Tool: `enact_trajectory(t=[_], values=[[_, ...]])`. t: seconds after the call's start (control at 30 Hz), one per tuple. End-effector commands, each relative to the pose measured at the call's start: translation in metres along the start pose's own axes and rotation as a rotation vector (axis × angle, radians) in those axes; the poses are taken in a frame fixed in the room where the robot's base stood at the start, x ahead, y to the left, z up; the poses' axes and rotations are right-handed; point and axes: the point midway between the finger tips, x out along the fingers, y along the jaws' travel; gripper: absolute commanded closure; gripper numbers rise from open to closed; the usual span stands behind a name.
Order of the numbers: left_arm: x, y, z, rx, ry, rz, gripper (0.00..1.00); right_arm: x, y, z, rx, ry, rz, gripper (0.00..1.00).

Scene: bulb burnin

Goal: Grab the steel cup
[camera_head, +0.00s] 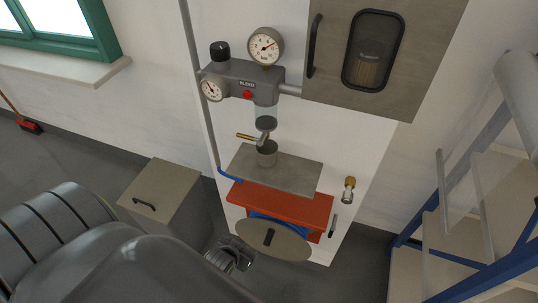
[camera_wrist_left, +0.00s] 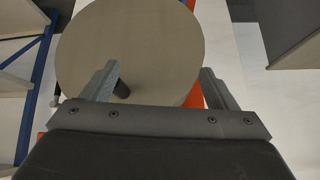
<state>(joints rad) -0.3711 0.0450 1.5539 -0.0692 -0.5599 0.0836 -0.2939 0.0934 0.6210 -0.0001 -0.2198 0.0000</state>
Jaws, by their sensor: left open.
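The steel cup (camera_head: 267,157) is a small grey cylinder standing on a grey shelf (camera_head: 295,173), just below the brass-levered outlet of the wall unit. My left gripper (camera_head: 240,252) is low at the bottom of the head view, well below the cup and beside a round lid. In the left wrist view my left gripper (camera_wrist_left: 159,74) is open, with its two fingers apart in front of the round tan lid (camera_wrist_left: 135,35). The cup does not show in the left wrist view. My right gripper is not in view.
The round lid (camera_head: 285,243) with a black handle is below a red shelf (camera_head: 285,205). Two gauges and a grey block (camera_head: 240,78) hang above the cup. A handled box (camera_head: 160,195) stands left, and blue-framed steps (camera_head: 440,215) stand right.

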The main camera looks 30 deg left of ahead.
Motion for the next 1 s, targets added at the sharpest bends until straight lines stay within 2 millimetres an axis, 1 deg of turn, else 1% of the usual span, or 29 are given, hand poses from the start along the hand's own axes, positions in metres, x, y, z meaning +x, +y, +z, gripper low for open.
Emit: enact_trajectory(t=[0.03,0.07,0.1,0.17,0.2,0.27,0.3,0.43,0.5,0.6,0.7,0.8,0.87,1.0], values=[[-0.013,0.0,-0.027,-0.008,0.051,-0.004,0.19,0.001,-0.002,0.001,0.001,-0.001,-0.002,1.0],[-0.021,-0.001,-0.041,-0.013,0.076,-0.006,0.19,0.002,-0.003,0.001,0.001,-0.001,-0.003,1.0],[-0.033,-0.001,-0.06,-0.02,0.112,-0.009,0.19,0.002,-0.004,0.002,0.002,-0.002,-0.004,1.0],[-0.052,-0.002,-0.087,-0.031,0.166,-0.014,0.19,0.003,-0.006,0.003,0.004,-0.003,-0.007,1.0],[-0.067,-0.003,-0.105,-0.039,0.202,-0.017,0.19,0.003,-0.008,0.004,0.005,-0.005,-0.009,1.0],[-0.089,-0.004,-0.129,-0.052,0.255,-0.021,0.19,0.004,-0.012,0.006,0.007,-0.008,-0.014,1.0],[-0.106,-0.005,-0.144,-0.061,0.289,-0.024,0.19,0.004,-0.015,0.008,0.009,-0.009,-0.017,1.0],[-0.158,-0.01,-0.183,-0.089,0.393,-0.035,0.19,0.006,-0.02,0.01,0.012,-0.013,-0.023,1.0],[-0.183,-0.012,-0.198,-0.102,0.439,-0.04,0.19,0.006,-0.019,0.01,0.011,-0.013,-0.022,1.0],[-0.211,-0.015,-0.212,-0.118,0.488,-0.044,0.19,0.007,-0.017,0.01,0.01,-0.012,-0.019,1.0],[-0.229,-0.017,-0.22,-0.128,0.518,-0.047,0.19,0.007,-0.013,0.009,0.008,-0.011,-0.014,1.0],[-0.235,-0.018,-0.225,-0.131,0.532,-0.048,0.19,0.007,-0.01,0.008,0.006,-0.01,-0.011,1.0],[-0.233,-0.018,-0.229,-0.13,0.535,-0.048,0.19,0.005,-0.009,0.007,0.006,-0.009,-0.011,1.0],[-0.214,-0.02,-0.241,-0.128,0.534,-0.049,0.19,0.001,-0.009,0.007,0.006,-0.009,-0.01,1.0]])
